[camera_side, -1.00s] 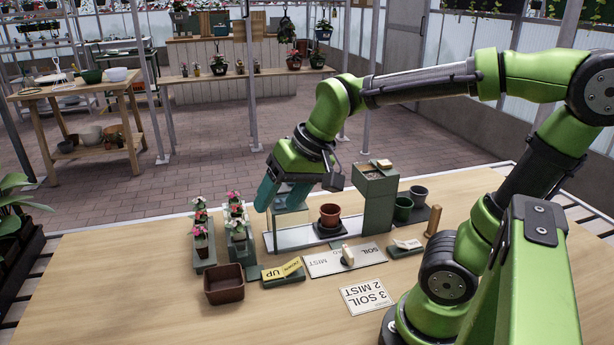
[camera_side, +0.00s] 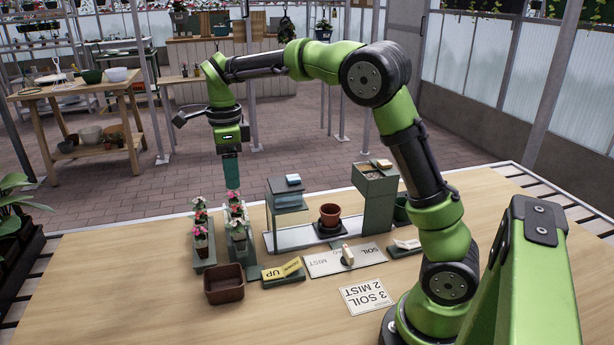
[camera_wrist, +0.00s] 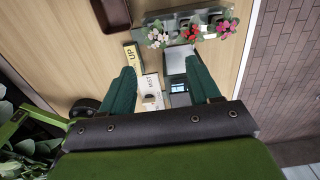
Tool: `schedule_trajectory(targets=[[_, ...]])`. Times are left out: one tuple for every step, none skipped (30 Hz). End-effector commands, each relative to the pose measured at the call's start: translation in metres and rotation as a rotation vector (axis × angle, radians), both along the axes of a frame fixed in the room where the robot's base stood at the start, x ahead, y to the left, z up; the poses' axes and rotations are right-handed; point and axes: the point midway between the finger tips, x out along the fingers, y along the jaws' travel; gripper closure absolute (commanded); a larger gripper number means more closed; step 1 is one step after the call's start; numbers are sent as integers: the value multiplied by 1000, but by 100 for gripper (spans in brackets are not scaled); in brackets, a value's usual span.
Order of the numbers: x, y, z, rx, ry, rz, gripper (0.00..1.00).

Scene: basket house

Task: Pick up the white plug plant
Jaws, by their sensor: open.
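Two green trays of potted flowering plants stand at the table's left; the right tray (camera_side: 239,248) and the left tray (camera_side: 205,264) each hold small pink, red and pale blooms. A pale, whitish-pink plant (camera_side: 238,224) is at the near end of the right tray. It seems to show in the wrist view (camera_wrist: 155,38) too, but I cannot tell for sure which plant is the white one. My gripper (camera_side: 232,186) points down just above the far end of the right tray. Its teal fingers are apart and empty in the wrist view (camera_wrist: 160,85).
A brown square pot (camera_side: 224,285) sits near the trays. A yellow UP sign (camera_side: 283,270), a SOIL/MIST board (camera_side: 345,259) and a paper card (camera_side: 367,296) lie nearby. A green stand (camera_side: 286,195), a red-brown pot (camera_side: 330,215) and a tall soil box (camera_side: 375,190) are to the right. The front left is clear.

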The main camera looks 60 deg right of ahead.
Motion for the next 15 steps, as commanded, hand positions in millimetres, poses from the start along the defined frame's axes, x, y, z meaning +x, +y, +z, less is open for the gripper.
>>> schedule_trajectory(targets=[[-1,0,-12,1,6,1,38],[-1,0,-19,1,6,1,38],[-1,0,-28,0,6,2,38],[-1,0,-35,1,4,2,38],[-1,0,-41,1,5,1,38],[-1,0,-50,1,5,3,38],[-1,0,-56,2,5,2,38],[-1,0,-62,2,5,1,38],[-1,0,-69,1,4,2,38],[-1,0,-74,1,4,2,38],[-1,0,-78,1,3,2,38],[-1,0,-83,1,1,2,38],[-1,0,-86,1,2,2,38],[-1,0,-88,1,2,2,38],[-1,0,-91,1,1,3,38]])
